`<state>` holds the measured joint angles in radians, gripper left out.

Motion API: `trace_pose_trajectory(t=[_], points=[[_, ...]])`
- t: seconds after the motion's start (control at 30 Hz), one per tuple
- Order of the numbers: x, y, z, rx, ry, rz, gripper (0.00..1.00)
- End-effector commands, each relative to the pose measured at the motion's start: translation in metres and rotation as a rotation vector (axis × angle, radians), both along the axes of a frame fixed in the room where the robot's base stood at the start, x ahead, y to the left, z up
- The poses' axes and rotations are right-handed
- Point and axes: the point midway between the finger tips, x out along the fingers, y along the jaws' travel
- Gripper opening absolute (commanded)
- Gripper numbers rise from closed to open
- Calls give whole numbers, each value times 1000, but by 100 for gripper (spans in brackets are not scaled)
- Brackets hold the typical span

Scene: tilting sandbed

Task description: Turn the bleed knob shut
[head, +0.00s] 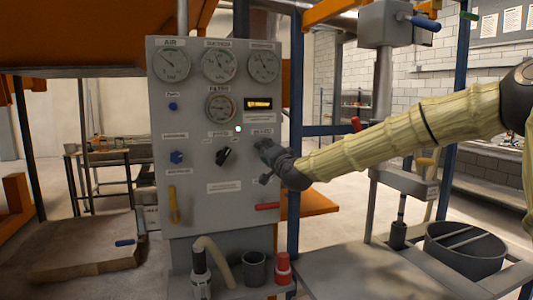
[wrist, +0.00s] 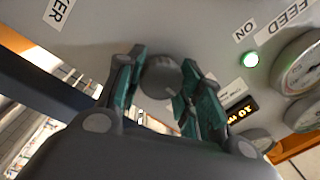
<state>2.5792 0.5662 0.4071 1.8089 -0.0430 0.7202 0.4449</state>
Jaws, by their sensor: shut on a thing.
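The bleed knob (wrist: 161,77) is a round grey knob on the grey control panel (head: 225,205), shown in the wrist view between my fingers. My gripper (head: 264,148) reaches the panel's right side from the right, and in the head view it hides the knob. In the wrist view, the two green-padded fingers of my gripper (wrist: 158,84) are shut on the knob, one on each side. How far the knob is turned cannot be told.
A black selector knob (head: 223,157) sits just left of my gripper, with a lit green lamp (head: 239,128) above it. Gauges and a lit display (head: 258,104) are higher up. A red handle (head: 267,206) is below. A blue post (head: 294,220) stands right of the panel.

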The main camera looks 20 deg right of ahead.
Motion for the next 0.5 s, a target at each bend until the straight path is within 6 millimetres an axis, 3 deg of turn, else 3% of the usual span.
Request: trace_pose_trajectory(t=[0.43,0.47,0.5], points=[[0,1,-4,-11,6,2,12],[0,1,-4,-11,6,2,41],[0,1,-4,-11,6,3,49]])
